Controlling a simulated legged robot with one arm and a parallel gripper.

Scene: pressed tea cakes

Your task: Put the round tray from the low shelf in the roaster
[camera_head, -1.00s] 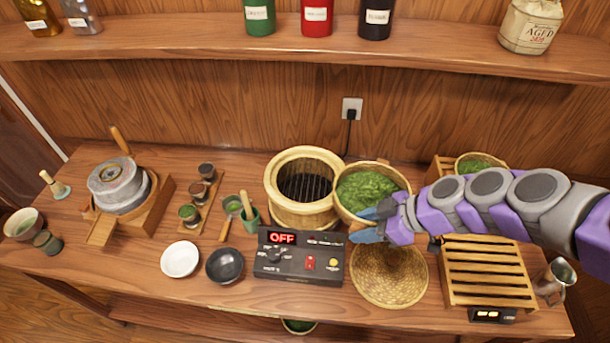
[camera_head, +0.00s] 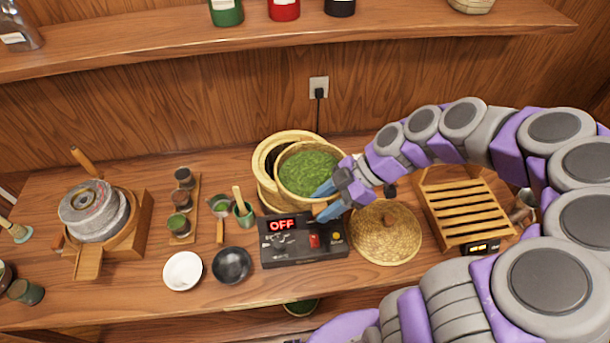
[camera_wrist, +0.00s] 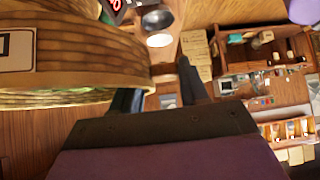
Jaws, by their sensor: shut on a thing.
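The round tray (camera_head: 296,196) is a woven bamboo tray heaped with green leaves. My gripper (camera_head: 327,201) is shut on its right rim in the head view. The tray is over the roaster (camera_head: 264,185), a round pale bamboo drum, and covers most of its opening; a dark strip of the opening shows at the left. I cannot tell whether the tray touches the roaster. In the wrist view, my gripper (camera_wrist: 155,100) is beside a large curved bamboo wall with a label at the left. The control panel (camera_head: 302,242) in front reads OFF.
A woven lid (camera_head: 388,238) lies right of the panel, with a slatted wooden rack (camera_head: 468,212) further right. White and black bowls (camera_head: 232,265) lie to the left, near a stone mill (camera_head: 95,215). A green-filled dish (camera_head: 300,307) is below the tabletop. A wall shelf runs above.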

